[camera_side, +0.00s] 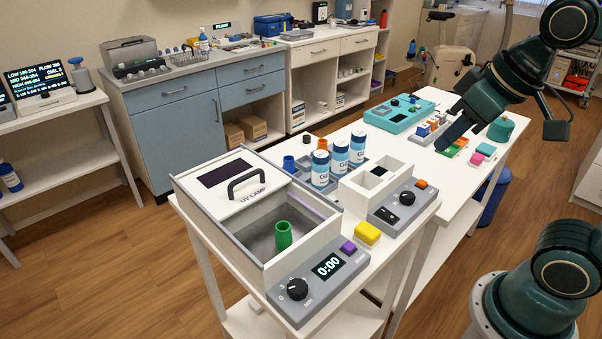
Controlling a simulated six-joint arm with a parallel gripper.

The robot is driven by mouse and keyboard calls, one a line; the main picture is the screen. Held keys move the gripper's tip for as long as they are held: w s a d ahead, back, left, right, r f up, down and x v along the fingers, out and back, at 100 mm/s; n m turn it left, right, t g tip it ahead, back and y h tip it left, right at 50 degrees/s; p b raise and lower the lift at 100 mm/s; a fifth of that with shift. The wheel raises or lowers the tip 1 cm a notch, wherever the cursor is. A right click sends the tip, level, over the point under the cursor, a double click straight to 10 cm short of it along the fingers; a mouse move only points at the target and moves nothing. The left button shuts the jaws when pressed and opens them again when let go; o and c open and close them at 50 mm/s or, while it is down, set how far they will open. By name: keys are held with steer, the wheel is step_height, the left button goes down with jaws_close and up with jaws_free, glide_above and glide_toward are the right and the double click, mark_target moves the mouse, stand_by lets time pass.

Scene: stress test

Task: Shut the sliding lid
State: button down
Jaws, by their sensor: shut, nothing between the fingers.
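The sliding lid (226,180) is a white panel with a dark window and a black arched handle (246,183), marked "UV LAMP". It covers the back part of the grey-white box (203,224). The front part of the box is open, and a green cup-like piece (283,235) stands inside. My gripper (449,131) is at the upper right, well away from the lid, above the far part of the white table. It is shut and appears empty. Its fingertips are partly hard to make out at this size.
A control panel (318,275) with a dial and a display reading "0:00" sits before the box. Bottles with blue caps (339,158) stand behind it. A yellow block (367,233), a dial unit (398,205) and a teal device (399,114) are also on the tables.

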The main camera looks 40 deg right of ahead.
steer(key=w+a+r, duration=0.2)
steer(key=w+r, duration=0.1)
steer(key=w, duration=0.5)
steer(key=g, duration=0.1)
glide_above(248, 186)
step_height(248, 186, down, 6)
steer(key=shift+w+r, duration=0.15)
steer(key=shift+w, duration=0.2)
steer(key=x, duration=1)
steer(key=shift+s, duration=0.15)
steer(key=shift+s+f, duration=0.2)
steer(key=shift+s, duration=0.8)
steer(key=shift+s+f, duration=0.2)
steer(key=shift+s, duration=0.75)
steer(key=shift+s, duration=0.1)
